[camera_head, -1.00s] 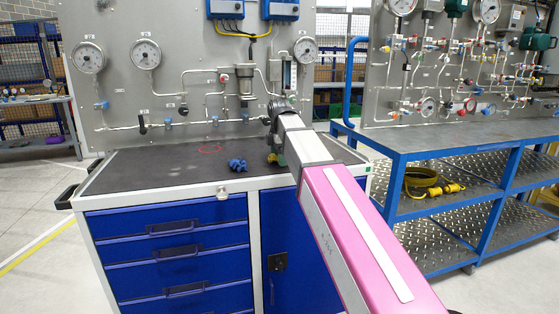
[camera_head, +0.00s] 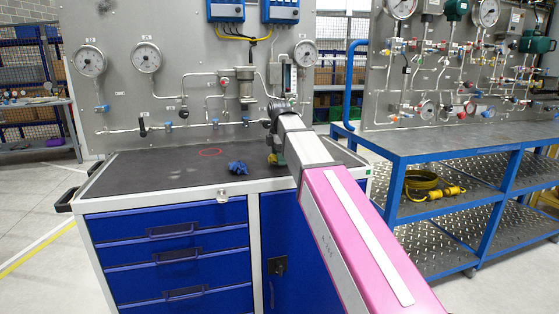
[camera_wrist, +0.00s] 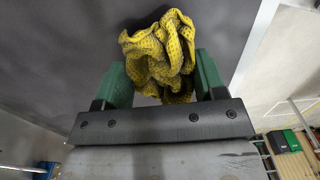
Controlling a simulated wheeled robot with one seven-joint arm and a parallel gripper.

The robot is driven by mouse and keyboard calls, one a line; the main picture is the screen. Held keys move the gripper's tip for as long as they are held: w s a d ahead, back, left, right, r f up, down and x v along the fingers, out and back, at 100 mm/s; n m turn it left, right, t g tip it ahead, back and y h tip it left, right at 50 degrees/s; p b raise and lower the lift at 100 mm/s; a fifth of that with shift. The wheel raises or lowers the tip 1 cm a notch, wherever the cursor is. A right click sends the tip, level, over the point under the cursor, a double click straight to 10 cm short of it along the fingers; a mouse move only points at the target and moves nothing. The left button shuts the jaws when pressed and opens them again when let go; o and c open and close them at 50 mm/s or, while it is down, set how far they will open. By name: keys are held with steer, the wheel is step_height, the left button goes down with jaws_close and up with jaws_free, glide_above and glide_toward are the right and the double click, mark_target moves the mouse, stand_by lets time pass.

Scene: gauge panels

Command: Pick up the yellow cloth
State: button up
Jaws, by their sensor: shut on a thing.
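The yellow cloth (camera_wrist: 162,55) is crumpled and dimpled. In the wrist view it is held between the two green fingers of my gripper (camera_wrist: 160,82), bulging out past their tips. In the head view my gripper (camera_head: 276,158) is low over the right part of the dark worktop, mostly hidden by my arm. The cloth there is too small and covered to make out clearly. I cannot tell whether the cloth still touches the worktop.
A blue crumpled item (camera_head: 237,167) lies on the worktop (camera_head: 150,172) left of my gripper, near a red ring (camera_head: 211,152). The gauge panel (camera_head: 120,75) with pipes rises behind. A blue workbench (camera_head: 450,150) stands to the right. The worktop's left part is clear.

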steer(key=r, duration=0.2)
steer(key=s+a+r, duration=0.1)
steer(key=r, duration=0.1)
steer(key=s+a+r, duration=0.6)
steer(key=s+a, duration=0.1)
steer(key=shift+a, duration=0.2)
steer(key=shift+s, duration=0.1)
steer(key=o, duration=0.4)
steer(key=shift+c, duration=1.4)
